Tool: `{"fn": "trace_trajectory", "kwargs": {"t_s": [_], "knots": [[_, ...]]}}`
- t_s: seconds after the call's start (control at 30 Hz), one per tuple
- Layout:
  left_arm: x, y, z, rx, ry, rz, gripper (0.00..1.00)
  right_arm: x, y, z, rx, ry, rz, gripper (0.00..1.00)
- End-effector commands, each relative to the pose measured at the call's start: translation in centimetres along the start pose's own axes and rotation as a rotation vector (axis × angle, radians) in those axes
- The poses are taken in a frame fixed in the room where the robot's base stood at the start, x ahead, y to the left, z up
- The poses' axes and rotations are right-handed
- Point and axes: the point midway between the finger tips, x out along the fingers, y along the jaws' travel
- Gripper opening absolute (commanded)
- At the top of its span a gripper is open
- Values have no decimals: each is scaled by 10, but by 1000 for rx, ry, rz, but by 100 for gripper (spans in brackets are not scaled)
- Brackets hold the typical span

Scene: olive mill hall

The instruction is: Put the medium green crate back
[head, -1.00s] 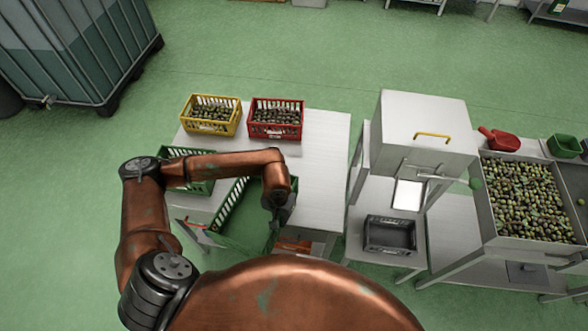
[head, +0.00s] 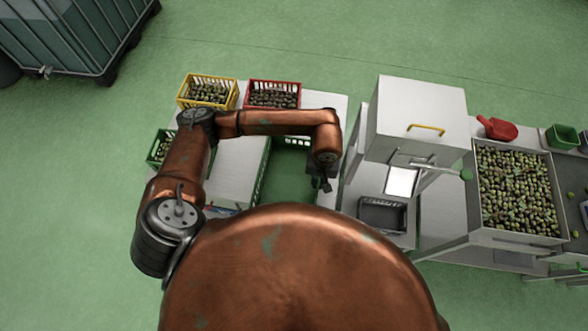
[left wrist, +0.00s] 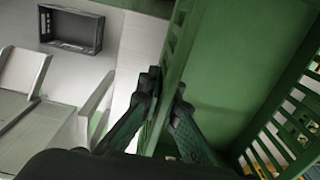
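The medium green crate (head: 288,172) is empty, with slotted sides. It is over the right part of the white table in the head view, partly hidden by my arm and body. My left gripper (head: 322,183) is at its right wall. In the left wrist view, the fingers of the left gripper (left wrist: 166,88) are on either side of the wall of the crate (left wrist: 235,75), closed on it. I cannot tell whether the crate touches the table. My right gripper is not in view.
A yellow crate (head: 208,104), a red crate (head: 273,109) and another green crate (head: 150,160), each holding olives, line the white table (head: 232,172). Right of it stand a white machine (head: 420,105) and a dark grey crate (head: 382,228). The table's left-middle is bare.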

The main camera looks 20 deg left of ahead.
Motion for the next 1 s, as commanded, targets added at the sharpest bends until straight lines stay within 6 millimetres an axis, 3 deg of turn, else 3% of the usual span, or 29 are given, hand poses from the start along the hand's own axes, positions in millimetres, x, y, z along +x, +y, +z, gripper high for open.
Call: {"fn": "trace_trajectory", "kwargs": {"t_s": [0.2, 0.5, 1.0], "knots": [[21, -33, -42, -6, -2, 0, 0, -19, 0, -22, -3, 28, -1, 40], [70, -57, -75, -1, -1, 2, 0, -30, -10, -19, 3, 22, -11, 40], [114, -63, -86, 2, 0, 2, 0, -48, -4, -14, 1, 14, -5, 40]]}}
